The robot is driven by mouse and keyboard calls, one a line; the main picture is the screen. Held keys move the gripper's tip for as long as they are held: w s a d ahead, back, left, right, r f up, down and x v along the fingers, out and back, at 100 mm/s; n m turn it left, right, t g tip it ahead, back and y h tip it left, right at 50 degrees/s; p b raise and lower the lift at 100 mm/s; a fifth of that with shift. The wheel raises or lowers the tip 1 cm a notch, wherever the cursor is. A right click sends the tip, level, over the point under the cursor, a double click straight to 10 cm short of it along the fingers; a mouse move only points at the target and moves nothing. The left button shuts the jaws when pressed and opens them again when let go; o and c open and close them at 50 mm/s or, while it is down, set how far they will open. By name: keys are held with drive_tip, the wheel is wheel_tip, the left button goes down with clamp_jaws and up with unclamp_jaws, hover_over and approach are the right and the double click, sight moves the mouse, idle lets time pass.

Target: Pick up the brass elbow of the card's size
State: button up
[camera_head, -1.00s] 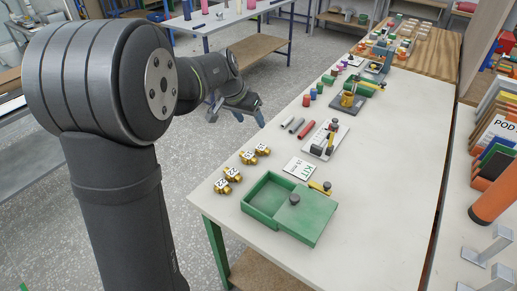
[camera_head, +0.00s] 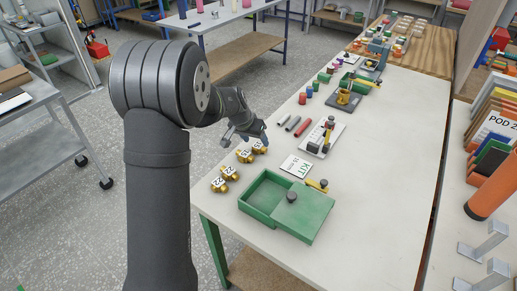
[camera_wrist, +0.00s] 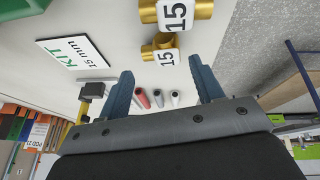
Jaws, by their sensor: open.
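The card (camera_head: 297,165) lies on the white table and reads KIT 15 mm in the wrist view (camera_wrist: 72,52). Two brass elbows with 15 labels lie left of it: a nearer one (camera_head: 244,156) and a farther one (camera_head: 259,147). In the wrist view one 15 elbow (camera_wrist: 204,10) is cut by the top edge, and the other (camera_wrist: 150,52) shows just beyond my fingertips. Two brass elbows marked 22 (camera_head: 219,186) (camera_head: 231,173) lie closer to the table's near end. My gripper (camera_head: 246,140) is open and empty, above the table's left edge beside the 15 elbows. It also shows in the wrist view (camera_wrist: 160,76).
A green box (camera_head: 264,195) with a knobbed lid stands nearest. Grey and red tubes (camera_head: 303,129) and a grey clamp fixture (camera_head: 322,138) lie beyond the card. The table's right half (camera_head: 385,160) is clear. A shelf with an orange cylinder (camera_head: 494,192) stands at the right.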

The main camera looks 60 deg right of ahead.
sight(258, 146)
drive_tip(key=x, duration=0.4)
drive_tip(key=shift+w+f, duration=0.1)
drive_tip(key=shift+f, duration=0.25)
drive_tip(key=c, duration=0.8)
